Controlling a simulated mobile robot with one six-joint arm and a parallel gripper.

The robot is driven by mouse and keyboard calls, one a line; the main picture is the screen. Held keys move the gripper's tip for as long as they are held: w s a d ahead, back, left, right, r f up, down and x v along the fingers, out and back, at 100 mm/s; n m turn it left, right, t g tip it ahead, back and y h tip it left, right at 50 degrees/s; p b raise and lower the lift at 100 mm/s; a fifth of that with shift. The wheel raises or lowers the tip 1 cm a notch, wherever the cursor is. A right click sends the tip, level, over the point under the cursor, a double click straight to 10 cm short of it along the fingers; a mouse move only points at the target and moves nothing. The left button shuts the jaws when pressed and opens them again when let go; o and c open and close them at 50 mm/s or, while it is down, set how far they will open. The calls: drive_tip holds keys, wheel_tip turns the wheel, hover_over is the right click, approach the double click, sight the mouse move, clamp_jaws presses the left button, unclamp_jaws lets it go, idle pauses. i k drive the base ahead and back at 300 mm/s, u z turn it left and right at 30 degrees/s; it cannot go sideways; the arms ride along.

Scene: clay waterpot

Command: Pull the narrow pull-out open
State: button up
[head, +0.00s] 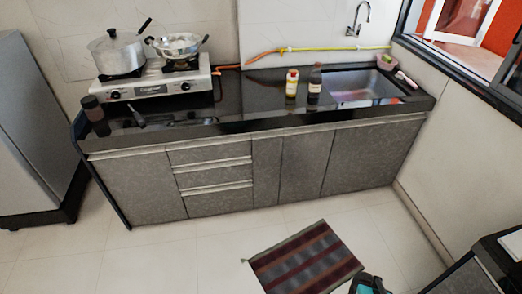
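The narrow pull-out (266,172) is a slim grey front in the head view, just right of the stack of drawers under the counter. It looks shut and flush with the fronts beside it. No separate handle on it can be made out. A black and teal part at the bottom edge may be mine, but no gripper fingers can be made out, and nothing touches the pull-out.
Drawers (214,175) and cupboard doors (136,188) flank it. A striped rug (305,262) lies on the floor in front, slightly right. Tiled floor (190,255) before the drawers is clear. The counter bears a stove (152,86), bottles and a sink (355,86).

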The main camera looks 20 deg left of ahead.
sight(259, 147)
drive_tip(key=z, duration=0.5)
drive_tip(key=k, duration=0.25)
drive_tip(key=u, duration=2.75)
drive_tip(key=i, duration=1)
drive_tip(key=k, duration=0.3)
drive_tip(key=u, duration=0.1)
